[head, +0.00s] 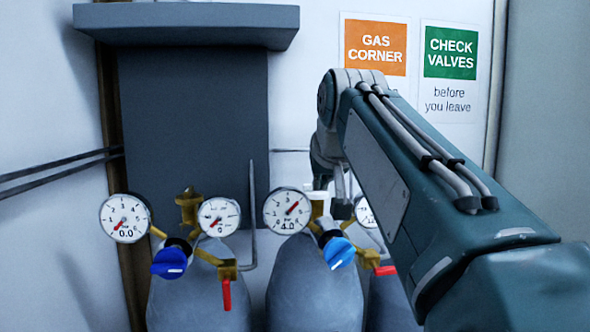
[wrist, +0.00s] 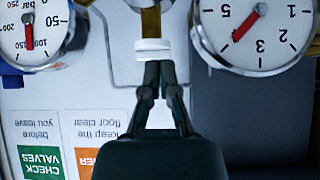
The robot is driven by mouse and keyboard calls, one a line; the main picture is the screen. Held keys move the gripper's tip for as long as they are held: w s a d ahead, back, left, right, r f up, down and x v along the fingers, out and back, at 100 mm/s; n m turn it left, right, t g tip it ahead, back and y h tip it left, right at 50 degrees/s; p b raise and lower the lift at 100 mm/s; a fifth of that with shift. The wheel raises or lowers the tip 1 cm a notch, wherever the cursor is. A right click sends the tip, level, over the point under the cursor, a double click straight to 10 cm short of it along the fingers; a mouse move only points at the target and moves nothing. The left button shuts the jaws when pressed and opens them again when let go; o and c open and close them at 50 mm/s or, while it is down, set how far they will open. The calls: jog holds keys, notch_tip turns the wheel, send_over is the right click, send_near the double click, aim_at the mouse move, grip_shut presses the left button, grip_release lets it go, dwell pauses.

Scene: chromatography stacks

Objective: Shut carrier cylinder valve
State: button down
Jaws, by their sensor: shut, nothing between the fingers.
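A grey gas cylinder (head: 315,285) stands in the middle of the head view. It carries a gauge (head: 288,211) reading about 4.0, a blue knob (head: 339,252) and a red lever (head: 385,270) lying sideways. A white cap (head: 318,195) tops its brass valve. In the wrist view, which is upside down, the white cap (wrist: 152,45) sits on the brass stem. My gripper (wrist: 160,66) is shut and empty, its fingertips right at the cap. I cannot tell whether they touch. In the head view my arm partly hides the gripper (head: 342,208) and a second gauge. No carrier label is readable.
A left cylinder (head: 190,290) has a gauge at 0.0 (head: 126,218), a blue knob (head: 169,263) and a red lever hanging down (head: 226,294). A third cylinder (head: 390,305) is mostly hidden by my arm. Signs (head: 450,70) and a grey ledge (head: 185,25) are behind.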

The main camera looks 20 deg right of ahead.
aim_at(308, 192)
jog(key=w, duration=0.1)
jog(key=w+f, duration=0.1)
jog(key=w, duration=0.1)
jog(key=w+f, duration=0.1)
jog(key=w, duration=0.1)
jog(key=shift+d+f, duration=0.15)
jog(key=shift+d, duration=0.2)
jog(key=shift+w+d, duration=0.15)
jog(key=shift+w, duration=0.4)
jog(key=shift+w+d, duration=0.1)
jog(key=shift+d, duration=0.1)
